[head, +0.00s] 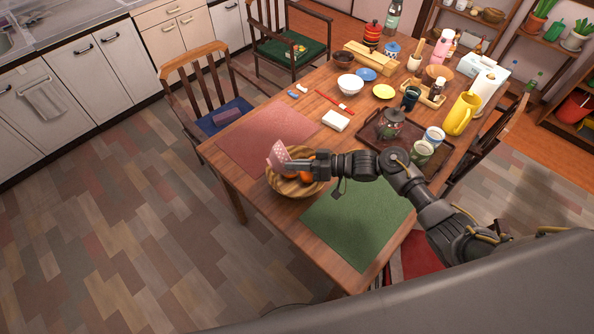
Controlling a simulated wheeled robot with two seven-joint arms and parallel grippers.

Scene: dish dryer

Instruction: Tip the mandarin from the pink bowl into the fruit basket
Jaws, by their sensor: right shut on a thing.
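The pink bowl (278,154) is tipped steeply on its side above the left part of the fruit basket. My right gripper (288,166) is shut on the bowl, reaching in from the right. The fruit basket (287,190) is a round wooden bowl near the table's front edge, between the two placemats. Orange fruit, looking like a mandarin (306,177), lies in the basket just below my gripper, partly hidden by it. I cannot see whether anything is inside the pink bowl. My left gripper is not in view.
A red placemat (262,136) lies behind the basket and a green placemat (355,222) to its right, both clear. A dark tray (384,157) with a glass teapot (390,124) and cups stands beyond my right arm. Chairs stand around the table.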

